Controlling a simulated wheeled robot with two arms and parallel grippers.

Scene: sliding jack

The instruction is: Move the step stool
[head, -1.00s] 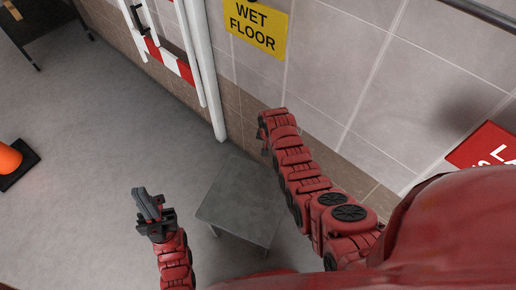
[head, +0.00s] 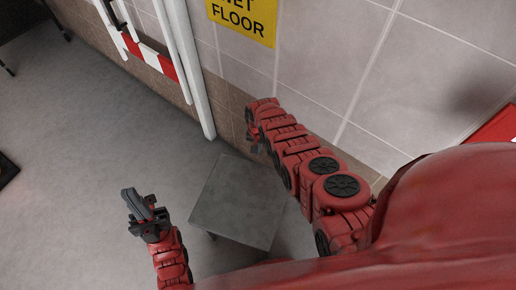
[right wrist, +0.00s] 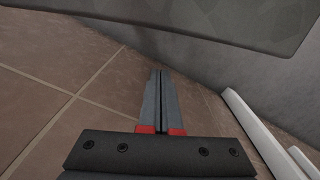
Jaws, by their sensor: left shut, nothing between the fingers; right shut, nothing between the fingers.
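The step stool (head: 238,203) is a low grey stool with a flat square top, standing on the floor near the tiled wall in the head view. Its legs are mostly hidden under the top. My left gripper (head: 136,203) is shut and empty, to the left of the stool and apart from it. My right gripper (head: 251,141) is by the wall beyond the stool's far edge, partly hidden by its own arm. In the right wrist view its fingers (right wrist: 160,75) are shut with nothing between them. A grey slab across the top there looks like the stool's top (right wrist: 215,22).
The tiled wall (head: 330,60) runs close behind the stool and right arm. White pipes (head: 190,75) and a red-and-white striped bar (head: 155,62) stand at the wall. A yellow wet floor sign (head: 243,18) hangs above. Open grey floor (head: 70,150) lies to the left.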

